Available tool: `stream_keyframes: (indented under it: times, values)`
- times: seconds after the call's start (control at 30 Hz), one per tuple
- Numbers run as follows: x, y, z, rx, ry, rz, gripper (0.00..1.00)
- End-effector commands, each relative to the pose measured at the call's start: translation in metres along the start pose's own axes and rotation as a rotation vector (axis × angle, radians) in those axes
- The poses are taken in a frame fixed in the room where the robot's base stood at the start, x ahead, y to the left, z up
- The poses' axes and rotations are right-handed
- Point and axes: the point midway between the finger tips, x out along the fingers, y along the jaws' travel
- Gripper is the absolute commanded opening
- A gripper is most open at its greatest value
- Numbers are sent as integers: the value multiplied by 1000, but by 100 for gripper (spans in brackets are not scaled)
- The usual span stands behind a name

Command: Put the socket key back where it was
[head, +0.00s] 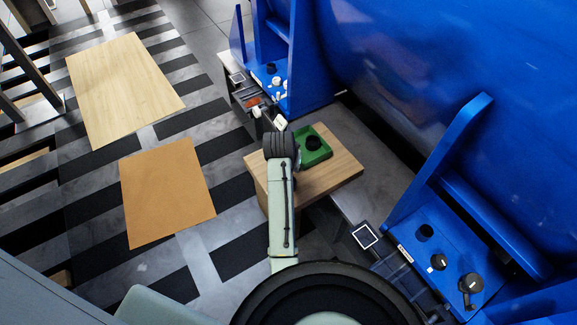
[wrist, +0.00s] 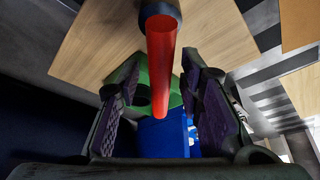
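A red rod with a dark collar, which looks like the socket key (wrist: 162,65), runs between my fingers in the wrist view. My gripper (wrist: 163,85) is open there, its purple pads apart, with gaps showing on both sides of the rod. In the head view my gripper (head: 268,117) is over the left end of the small wooden table (head: 335,175), and the rod cannot be made out clearly. A green holder (head: 322,153) with a dark round opening or part sits on the table, right of my gripper. The holder (wrist: 153,78) is partly hidden behind the rod and fingers in the wrist view.
Blue machine stations with knobs stand at the back (head: 272,75) and at the right (head: 450,260). A pale wooden board (head: 125,85) and a tan board (head: 167,190) lie on the striped floor at left, with open floor around them. The table's right end is bare.

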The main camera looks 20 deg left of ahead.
Motion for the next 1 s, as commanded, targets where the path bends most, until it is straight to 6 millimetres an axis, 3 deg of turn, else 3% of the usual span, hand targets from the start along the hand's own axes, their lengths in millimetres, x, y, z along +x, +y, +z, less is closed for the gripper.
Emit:
stream_keyframes:
  times: [0.27,0.7,1.0]
  values:
    - [-16,0,-2,1,3,0,34]
    - [-104,-1,-3,0,4,-1,34]
    - [-123,0,-1,0,0,1,34]
